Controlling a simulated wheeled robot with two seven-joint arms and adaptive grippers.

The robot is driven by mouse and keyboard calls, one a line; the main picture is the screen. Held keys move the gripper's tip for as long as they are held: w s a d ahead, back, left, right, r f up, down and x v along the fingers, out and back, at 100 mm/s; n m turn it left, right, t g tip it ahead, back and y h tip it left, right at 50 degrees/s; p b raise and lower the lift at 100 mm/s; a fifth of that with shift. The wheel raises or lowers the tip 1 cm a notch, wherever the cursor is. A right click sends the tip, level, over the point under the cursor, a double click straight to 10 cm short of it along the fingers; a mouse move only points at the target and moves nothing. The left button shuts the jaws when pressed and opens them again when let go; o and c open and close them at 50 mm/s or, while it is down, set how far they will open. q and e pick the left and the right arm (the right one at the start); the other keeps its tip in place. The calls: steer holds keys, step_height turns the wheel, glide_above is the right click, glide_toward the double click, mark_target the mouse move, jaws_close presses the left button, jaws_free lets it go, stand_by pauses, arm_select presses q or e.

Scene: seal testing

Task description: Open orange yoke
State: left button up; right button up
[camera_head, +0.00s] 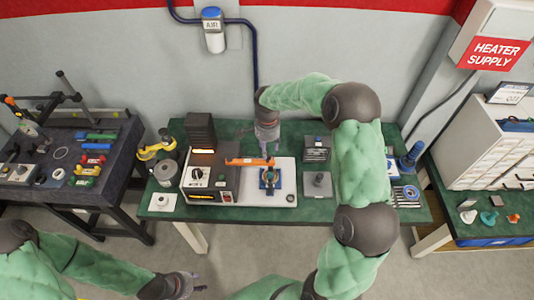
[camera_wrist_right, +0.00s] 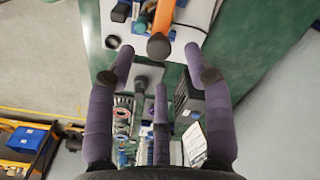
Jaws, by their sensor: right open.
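In the right wrist view the yoke (camera_wrist_right: 164,16) runs down from the top edge and ends in a round brown knob (camera_wrist_right: 158,46). My right gripper (camera_head: 267,143) hangs behind the yoke's right end in the head view. In the wrist view its purple fingers (camera_wrist_right: 160,78) are spread and empty, with the knob just beyond them, apart. My left gripper (camera_head: 190,287) is low at the front, away from the bench; its fingers are too small to read.
A blue fixture (camera_head: 269,180) stands under the yoke's right end. A grey block (camera_head: 317,184) and a dark box (camera_head: 316,148) stand to its right. A yellow-handled item (camera_head: 157,149) and a metal can (camera_head: 166,172) are at left. The green bench (camera_head: 225,216) is clear along its front edge.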

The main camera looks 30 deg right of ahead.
mark_target(268, 156)
steer(key=shift+s+f, duration=0.1)
steer(key=shift+f, duration=1.75)
steer(key=shift+c, duration=0.3)
jaws_close()
